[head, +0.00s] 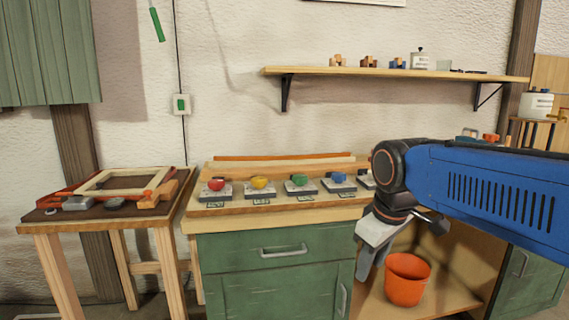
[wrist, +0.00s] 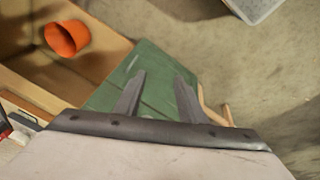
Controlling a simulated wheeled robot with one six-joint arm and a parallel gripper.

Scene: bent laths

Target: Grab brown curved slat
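A long, thin orange-brown slat (head: 283,156) lies along the back of the workbench top in the head view. It looks only slightly curved at this angle, and I cannot be sure it is the brown curved slat. A pale strip (head: 285,165) runs just in front of it. My gripper (head: 364,272) points down in front of the green cabinet, below the bench top and well apart from the slat. In the wrist view my gripper (wrist: 157,85) has its two fingers apart with nothing between them. No slat shows in the wrist view.
Several coloured knobs on bases, including a red one (head: 216,185) and a yellow one (head: 260,183), stand along the bench front. An orange bucket (head: 407,281) stands in the open compartment. A side table (head: 60,222) holds a frame and tools. A wall shelf (head: 400,73) hangs above.

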